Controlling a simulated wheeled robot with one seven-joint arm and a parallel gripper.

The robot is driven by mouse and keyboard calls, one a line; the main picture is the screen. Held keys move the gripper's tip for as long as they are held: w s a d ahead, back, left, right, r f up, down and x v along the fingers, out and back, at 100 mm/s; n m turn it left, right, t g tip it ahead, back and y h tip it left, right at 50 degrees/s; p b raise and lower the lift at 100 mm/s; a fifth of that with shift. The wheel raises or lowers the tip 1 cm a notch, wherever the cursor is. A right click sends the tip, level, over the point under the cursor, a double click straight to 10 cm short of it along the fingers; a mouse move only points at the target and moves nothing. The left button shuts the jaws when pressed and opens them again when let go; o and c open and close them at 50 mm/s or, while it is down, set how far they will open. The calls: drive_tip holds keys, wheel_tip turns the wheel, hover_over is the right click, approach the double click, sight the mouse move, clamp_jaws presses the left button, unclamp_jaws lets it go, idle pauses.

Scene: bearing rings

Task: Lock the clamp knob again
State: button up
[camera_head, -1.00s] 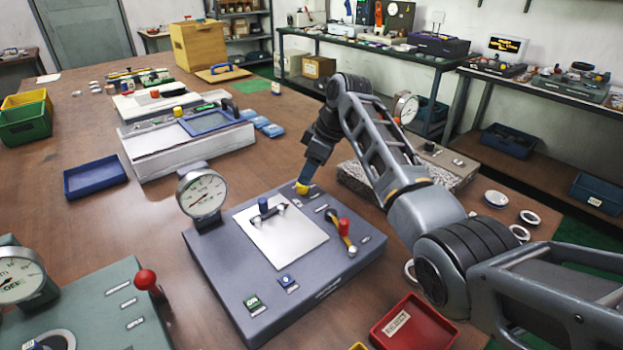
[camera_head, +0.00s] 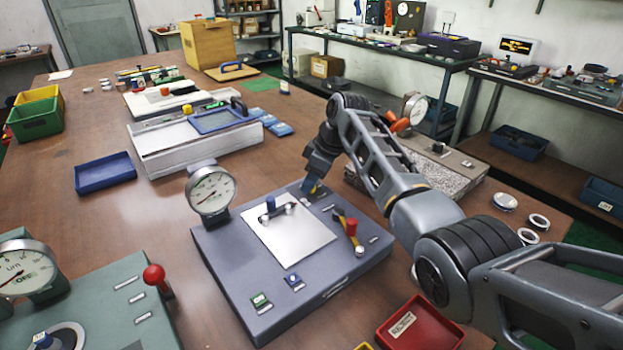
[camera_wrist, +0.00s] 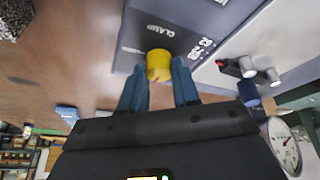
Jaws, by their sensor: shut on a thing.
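The clamp knob is a yellow round knob at the far edge of the grey-blue fixture box (camera_head: 225,265). In the wrist view the yellow knob (camera_wrist: 158,64) sits between my two blue fingers, beside an upside-down "CLAMP" label (camera_wrist: 160,30). My gripper (camera_wrist: 159,85) is shut on this knob. In the head view my gripper (camera_head: 313,190) comes down onto the box's back corner and mostly covers the knob. How far the knob is turned cannot be told.
A dial gauge (camera_head: 211,190) stands at the box's left corner. A granite block (camera_head: 450,185) lies right of my arm. A red tray (camera_head: 420,328) is in front.

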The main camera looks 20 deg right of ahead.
clamp_jaws()
drive_tip(key=shift+r+m+p, duration=0.1)
drive_tip(key=shift+m+p, duration=0.2)
drive_tip(key=shift+p, duration=0.1)
drive_tip(key=m+h+p, duration=0.1)
drive_tip(key=m+p, duration=0.1)
drive_tip(key=shift+a+r+m+t, duration=0.1)
drive_tip(key=shift+m+t, duration=0.3)
drive_tip(key=m+h+p, duration=0.1)
drive_tip(key=m, duration=0.1)
drive_tip(key=m+p, duration=0.1)
drive_tip(key=m, duration=0.1)
drive_tip(key=shift+a+m+t+h, duration=0.1)
drive_tip(key=shift+m+t+h, duration=0.2)
drive_tip(key=shift+h, duration=0.1)
drive_tip(key=m+h, duration=0.1)
drive_tip(key=m, duration=0.3)
drive_tip(key=shift+m+h+p, duration=0.3)
drive_tip(key=shift+h, duration=0.1)
drive_tip(key=m+h+b, duration=0.1)
drive_tip(key=m, duration=0.1)
drive_tip(key=m+g+h+b, duration=0.1)
drive_tip(key=m, duration=0.2)
drive_tip(key=shift+a+f, duration=0.1)
drive_tip(key=shift+f, duration=0.1)
drive_tip(key=shift+m, duration=0.3)
drive_tip(key=o, duration=0.6)
unclamp_jaws()
